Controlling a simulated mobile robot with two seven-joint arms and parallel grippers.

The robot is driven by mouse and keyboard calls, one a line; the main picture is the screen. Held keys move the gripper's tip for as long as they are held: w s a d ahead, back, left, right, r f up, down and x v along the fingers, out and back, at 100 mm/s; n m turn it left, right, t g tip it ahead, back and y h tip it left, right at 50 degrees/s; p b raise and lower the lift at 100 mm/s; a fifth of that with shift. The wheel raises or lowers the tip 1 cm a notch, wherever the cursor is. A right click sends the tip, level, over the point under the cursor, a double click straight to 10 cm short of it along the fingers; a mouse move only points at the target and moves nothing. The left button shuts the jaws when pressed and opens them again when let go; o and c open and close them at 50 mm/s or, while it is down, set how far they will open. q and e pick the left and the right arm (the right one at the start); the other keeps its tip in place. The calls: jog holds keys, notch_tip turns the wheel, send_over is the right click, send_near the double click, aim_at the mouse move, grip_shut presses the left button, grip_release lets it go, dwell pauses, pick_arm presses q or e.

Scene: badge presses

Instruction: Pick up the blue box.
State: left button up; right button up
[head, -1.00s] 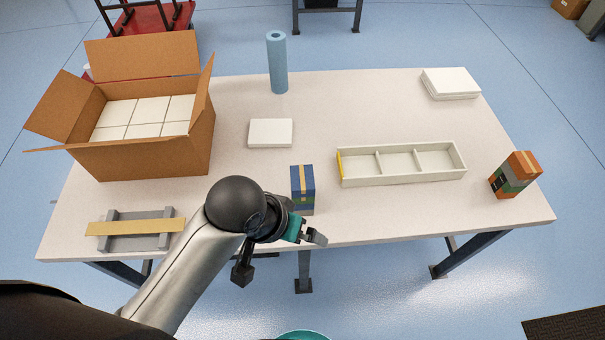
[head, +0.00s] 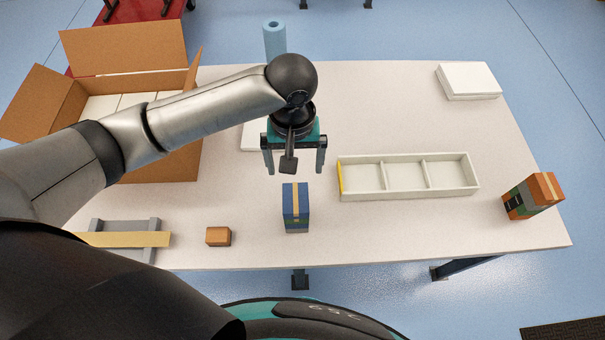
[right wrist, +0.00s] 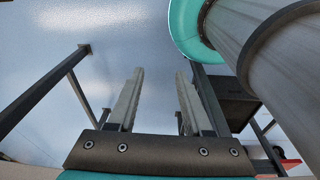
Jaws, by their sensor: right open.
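The blue box (head: 288,212) stands upright on the table near its front edge, with a tan strip over its top. My left gripper (head: 294,172) hangs fingers down above and slightly behind the box in the head view. Its two fingers are wide apart with nothing between them, and it appears clear of the box. My right gripper (right wrist: 159,72) shows only in the right wrist view, open and empty, with floor and table legs beyond it.
A divided white tray (head: 408,194) lies right of the box, with an orange-green box (head: 533,195) further right. A small brown block (head: 218,236) and a grey stand (head: 125,227) are to the left. An open carton (head: 160,170) and a blue roll (head: 274,38) are behind.

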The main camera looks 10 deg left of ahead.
pick_arm(q)
send_near(295, 198)
jog(key=shift+w+f, duration=0.1)
jog(key=shift+w, duration=0.2)
notch_tip(295, 198, down, 4)
jog(key=shift+f+b, duration=0.15)
jog(key=shift+b, duration=0.35)
jog(key=shift+f, duration=0.5)
jog(key=shift+s+f, duration=0.1)
jog(key=shift+f, duration=0.25)
jog(key=f, duration=0.4)
jog(key=shift+s+f, duration=0.15)
jog(key=shift+s, duration=0.05)
pick_arm(e)
jog(key=shift+s+f, duration=0.4)
jog(key=shift+s, duration=0.25)
jog(key=shift+s+f, duration=0.4)
jog(key=shift+s, duration=0.2)
